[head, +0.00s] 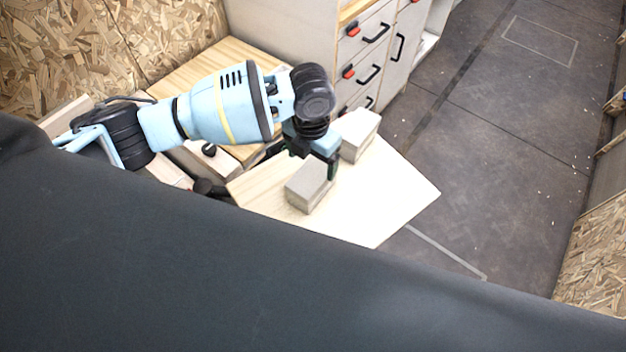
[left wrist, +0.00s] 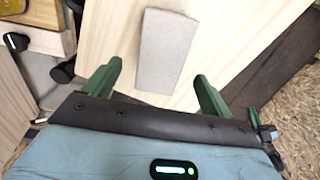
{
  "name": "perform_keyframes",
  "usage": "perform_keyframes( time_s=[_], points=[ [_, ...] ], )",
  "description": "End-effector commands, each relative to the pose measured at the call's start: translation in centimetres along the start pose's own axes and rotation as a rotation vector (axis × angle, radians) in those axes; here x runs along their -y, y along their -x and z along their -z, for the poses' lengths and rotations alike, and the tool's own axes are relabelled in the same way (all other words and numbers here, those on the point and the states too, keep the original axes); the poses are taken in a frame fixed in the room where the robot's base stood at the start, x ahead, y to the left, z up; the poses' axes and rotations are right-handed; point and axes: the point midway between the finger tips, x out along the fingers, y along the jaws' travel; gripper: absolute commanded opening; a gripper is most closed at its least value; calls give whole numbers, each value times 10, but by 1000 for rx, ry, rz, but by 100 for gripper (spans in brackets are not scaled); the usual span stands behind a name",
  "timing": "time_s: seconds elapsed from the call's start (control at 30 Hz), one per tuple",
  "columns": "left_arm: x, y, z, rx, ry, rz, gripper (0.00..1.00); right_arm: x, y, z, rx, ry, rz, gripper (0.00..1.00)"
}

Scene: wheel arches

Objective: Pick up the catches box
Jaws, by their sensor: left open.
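Two plain grey-beige boxes stand on a pale wooden board. The nearer box (head: 309,186) is at the board's front left, and the farther box (head: 360,134) is toward its back. No label is readable on either, so I cannot tell which is the catches box. My left gripper (head: 318,162) is over the board, close to both boxes, its fingers pointing down. In the left wrist view, the open green fingers (left wrist: 158,76) are on either side of the near end of one box (left wrist: 161,50), with nothing visibly gripped. My right gripper is not in view.
The pale board (head: 375,205) has bare surface at its right and front. A drawer cabinet (head: 350,45) with black handles stands behind it. Dark floor (head: 480,150) lies open to the right. Chipboard walls (head: 90,40) rise at the left.

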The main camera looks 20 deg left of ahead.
Motion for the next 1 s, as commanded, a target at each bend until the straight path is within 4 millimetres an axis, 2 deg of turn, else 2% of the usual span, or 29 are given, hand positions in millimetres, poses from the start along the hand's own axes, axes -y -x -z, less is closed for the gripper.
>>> perform_keyframes(
  time_s=[0.1,0.27,0.63,0.93,1.0],
  points=[
    [0,-11,0,-1,0,0,85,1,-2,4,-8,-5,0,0],
    [1,-14,0,0,0,0,85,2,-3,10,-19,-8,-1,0],
    [3,-59,2,-1,1,0,85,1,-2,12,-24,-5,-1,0],
    [3,-63,1,1,0,0,85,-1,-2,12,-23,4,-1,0],
    [3,-63,1,1,0,0,77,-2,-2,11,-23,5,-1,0]
  ],
)
